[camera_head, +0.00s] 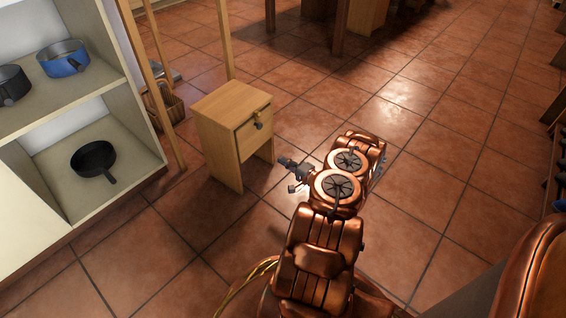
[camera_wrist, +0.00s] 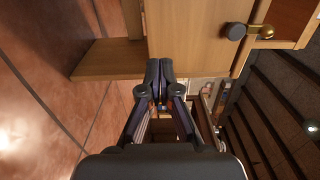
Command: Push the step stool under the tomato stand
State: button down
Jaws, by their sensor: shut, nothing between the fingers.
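A small light-wood box-like piece (camera_head: 222,140) with a flat top, open foot and front panel stands on the tiles left of my gripper. It may be the step stool; I cannot tell for sure. A dark and brass knob (camera_head: 257,124) is on its front. My gripper (camera_head: 285,162) is shut and empty, low in front of its right side, with a small gap visible in the head view. In the wrist view, the shut fingertips (camera_wrist: 159,70) overlap the wooden front (camera_wrist: 190,30); contact cannot be told. I cannot identify a tomato stand.
A pale shelf unit (camera_head: 95,118) with a blue pot (camera_head: 64,58) and black pan (camera_head: 93,160) stands left. Tiled floor (camera_head: 400,100) is clear at centre right.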

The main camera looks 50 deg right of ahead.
aim_at(258, 146)
jog(key=w+b, duration=0.4)
jog(key=w, duration=0.5)
jog(key=shift+w+a+f, duration=0.1)
jog(key=shift+w, duration=0.3)
jog(key=shift+w+b, duration=0.3)
jog(key=shift+w, duration=0.4)
